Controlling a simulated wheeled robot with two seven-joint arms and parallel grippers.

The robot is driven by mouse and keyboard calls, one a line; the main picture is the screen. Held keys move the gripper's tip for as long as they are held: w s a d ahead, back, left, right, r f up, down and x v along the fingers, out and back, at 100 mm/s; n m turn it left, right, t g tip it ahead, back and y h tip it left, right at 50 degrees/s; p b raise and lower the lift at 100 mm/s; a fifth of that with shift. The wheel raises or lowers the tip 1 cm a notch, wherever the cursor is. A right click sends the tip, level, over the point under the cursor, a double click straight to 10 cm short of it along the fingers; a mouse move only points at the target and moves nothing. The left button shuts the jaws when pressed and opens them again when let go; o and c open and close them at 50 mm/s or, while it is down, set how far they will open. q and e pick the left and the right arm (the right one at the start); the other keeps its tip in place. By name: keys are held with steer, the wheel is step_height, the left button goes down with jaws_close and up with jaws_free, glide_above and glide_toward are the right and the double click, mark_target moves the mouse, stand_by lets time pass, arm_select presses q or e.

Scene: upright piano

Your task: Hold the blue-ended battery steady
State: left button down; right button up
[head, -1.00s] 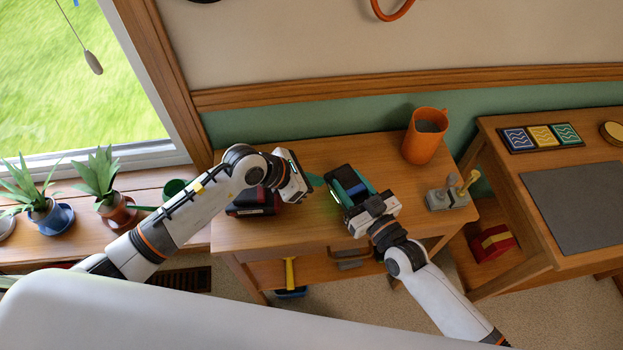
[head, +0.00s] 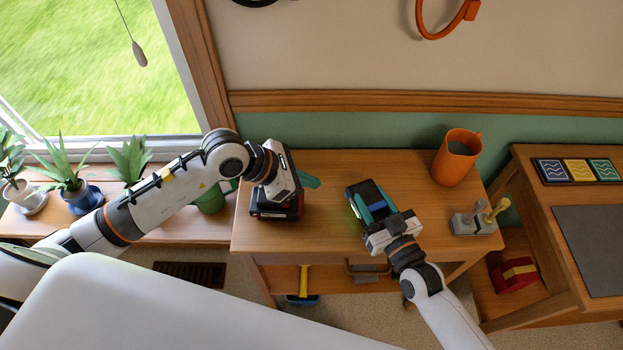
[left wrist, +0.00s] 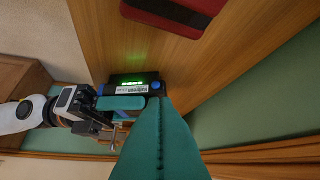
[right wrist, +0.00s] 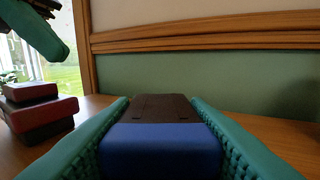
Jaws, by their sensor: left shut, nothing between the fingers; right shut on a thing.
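The blue-ended battery (head: 366,192) is a dark block at the middle of the small wooden table. My right gripper (head: 376,207) is shut on it from the front. In the right wrist view the battery's blue end (right wrist: 160,150) sits between the two teal fingers. In the left wrist view the battery (left wrist: 130,80) shows lit green bars and a label; I cannot tell whether it touches the tabletop. My left gripper (head: 309,181) is shut and empty, to the left of the battery and apart from it. Its teal fingers (left wrist: 160,148) show together in the left wrist view.
A red and black block (head: 272,209) stands on the table's left, partly hidden under my left gripper. An orange mug (head: 457,160) and a grey fixture with a brass-coloured part (head: 475,220) are on the right. The table (head: 335,220) is clear around the battery. Plants line the windowsill.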

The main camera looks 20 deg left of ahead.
stand_by(0.4)
steer(key=o, duration=1.4)
steer(key=shift+c, duration=0.2)
steer(key=shift+d, duration=0.1)
